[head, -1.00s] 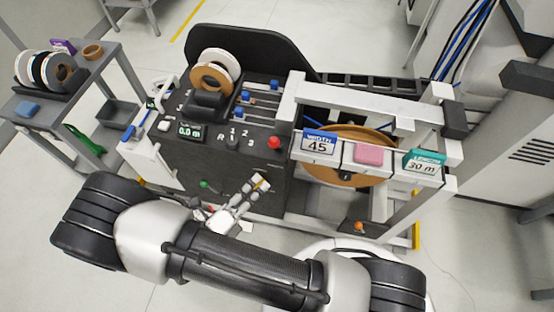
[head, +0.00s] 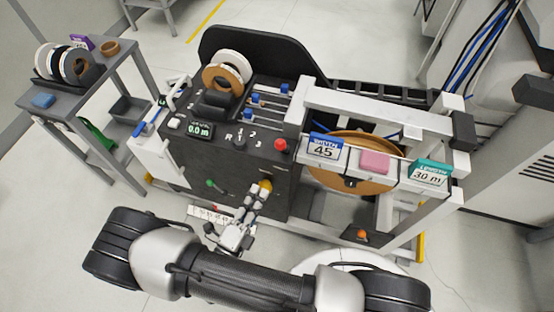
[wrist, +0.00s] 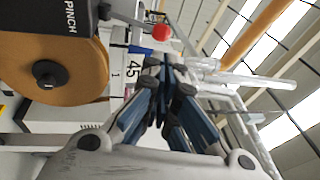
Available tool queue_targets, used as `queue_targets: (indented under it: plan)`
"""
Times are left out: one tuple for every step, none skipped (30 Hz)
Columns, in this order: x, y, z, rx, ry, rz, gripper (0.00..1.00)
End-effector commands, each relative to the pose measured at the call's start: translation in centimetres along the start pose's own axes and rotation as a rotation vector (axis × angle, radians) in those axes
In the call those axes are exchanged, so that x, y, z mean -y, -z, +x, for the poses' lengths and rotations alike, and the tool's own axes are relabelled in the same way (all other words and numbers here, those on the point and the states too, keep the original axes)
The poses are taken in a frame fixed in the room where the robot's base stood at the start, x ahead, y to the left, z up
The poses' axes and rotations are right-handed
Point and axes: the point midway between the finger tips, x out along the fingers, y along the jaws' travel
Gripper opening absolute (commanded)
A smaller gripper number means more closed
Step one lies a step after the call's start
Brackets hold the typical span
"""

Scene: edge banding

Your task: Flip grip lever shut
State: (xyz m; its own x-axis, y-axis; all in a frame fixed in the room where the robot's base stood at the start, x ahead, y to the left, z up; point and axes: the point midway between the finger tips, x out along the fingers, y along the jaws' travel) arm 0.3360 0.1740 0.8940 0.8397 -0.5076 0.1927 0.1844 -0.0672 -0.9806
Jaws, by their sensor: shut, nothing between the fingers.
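The machine's dark front panel (head: 232,165) carries a green-tipped lever (head: 210,183) and a yellow knob (head: 265,186). No grip label is readable, so I cannot tell which control is the grip lever. My gripper (head: 258,197) is shut and empty in front of the panel, its fingertips close to the yellow knob. I cannot tell whether they touch it. In the wrist view, the blue-grey fingers (wrist: 167,68) are together, with a red ball (wrist: 161,32) beyond them. A pale rod (wrist: 250,78) lies to their right.
A tan reel (head: 345,178) sits in the white frame at right, beside a blue "45" card (head: 323,148), a pink block (head: 373,162) and a teal "30 m" card (head: 430,173). A red button (head: 281,145) tops the panel. A side table (head: 85,90) stands at left.

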Motion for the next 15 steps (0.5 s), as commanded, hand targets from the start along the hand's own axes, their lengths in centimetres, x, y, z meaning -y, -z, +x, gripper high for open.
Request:
queue_targets:
  plan:
    - [-0.1, 0.1, 1.2, -0.007, 0.001, -0.003, 0.0]
    - [-0.1, 0.2, 1.8, -0.009, 0.001, -0.003, 0.0]
    - [-0.1, 0.2, 2.7, -0.009, 0.0, -0.002, 0.0]
    - [-0.1, 0.2, 3.4, -0.008, -0.001, -0.001, 0.0]
    - [-0.1, 0.2, 4.1, -0.009, 0.0, -0.001, 0.0]
    - [-0.1, 0.2, 4.9, -0.009, 0.0, -0.001, 0.0]
    - [-0.1, 0.2, 5.6, -0.008, 0.0, -0.001, 0.0]
    - [-0.1, 0.2, 6.2, -0.008, 0.0, -0.001, 0.0]
    - [-0.1, 0.2, 7.0, -0.008, 0.0, -0.001, 0.0]
    - [-0.2, 0.2, 7.6, -0.008, -0.001, -0.001, 0.0]
    - [-0.2, 0.2, 8.1, -0.007, 0.0, 0.0, 0.0]
    - [-0.2, 0.2, 8.8, -0.007, 0.0, 0.0, 0.0]
    - [-0.1, 0.1, 9.2, -0.006, 0.0, 0.001, 0.0]
    - [-0.1, 0.2, 9.6, -0.006, 0.0, 0.0, 0.0]
    - [-0.1, 0.1, 10.1, -0.005, 0.0, 0.0, 0.0]
